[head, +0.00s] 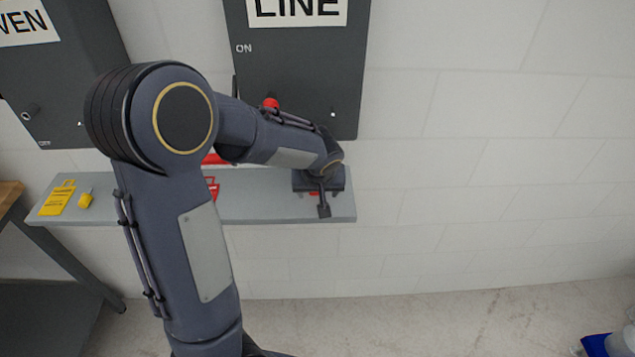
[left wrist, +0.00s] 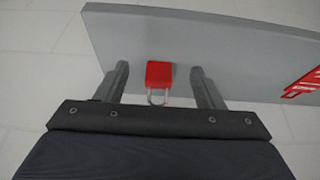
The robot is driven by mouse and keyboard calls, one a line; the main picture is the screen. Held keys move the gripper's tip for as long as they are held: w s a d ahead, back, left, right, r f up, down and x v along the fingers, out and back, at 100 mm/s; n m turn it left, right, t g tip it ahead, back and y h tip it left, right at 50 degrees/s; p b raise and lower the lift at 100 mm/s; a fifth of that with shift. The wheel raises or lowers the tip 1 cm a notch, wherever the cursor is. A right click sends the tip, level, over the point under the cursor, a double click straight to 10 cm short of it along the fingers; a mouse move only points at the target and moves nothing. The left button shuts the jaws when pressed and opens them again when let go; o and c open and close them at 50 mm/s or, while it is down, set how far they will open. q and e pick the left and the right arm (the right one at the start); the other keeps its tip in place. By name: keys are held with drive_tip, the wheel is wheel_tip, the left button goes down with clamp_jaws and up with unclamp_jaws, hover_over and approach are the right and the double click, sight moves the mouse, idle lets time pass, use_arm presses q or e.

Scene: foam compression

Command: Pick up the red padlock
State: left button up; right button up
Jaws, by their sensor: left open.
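The red padlock (left wrist: 159,74) lies on the grey shelf (left wrist: 235,60) in the left wrist view, its metal shackle toward my gripper. My left gripper (left wrist: 159,70) is open, with one finger on each side of the padlock and a gap to both. In the head view my left gripper (head: 319,195) is over the right end of the shelf (head: 265,207). Only a sliver of red (head: 314,193) shows beneath it there; the rest is hidden. My right gripper is in neither view.
A red tag (head: 212,188) lies on the shelf left of the gripper, partly behind my arm. A yellow tag (head: 58,198) and a yellow padlock (head: 85,200) lie at the shelf's left end. A dark wall box (head: 300,80) marked LINE hangs above.

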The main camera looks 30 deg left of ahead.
use_arm(q)
drive_tip(key=shift+w+a, duration=0.35)
drive_tip(key=shift+w, duration=0.1)
drive_tip(key=shift+w+a+r+p, duration=0.1)
drive_tip(key=shift+w+a+p, duration=0.35)
drive_tip(key=shift+w, duration=0.15)
drive_tip(key=shift+w+a+r+p, duration=0.1)
drive_tip(key=shift+w+a+p, duration=0.25)
drive_tip(key=shift+w, duration=0.25)
drive_tip(key=x, duration=0.2)
drive_tip(key=shift+w+a+f, duration=0.1)
drive_tip(key=shift+w+f, duration=0.15)
drive_tip(key=shift+f, duration=0.1)
drive_tip(key=shift+w+f, duration=0.15)
drive_tip(key=shift+f, duration=0.2)
drive_tip(key=c, duration=1.2)
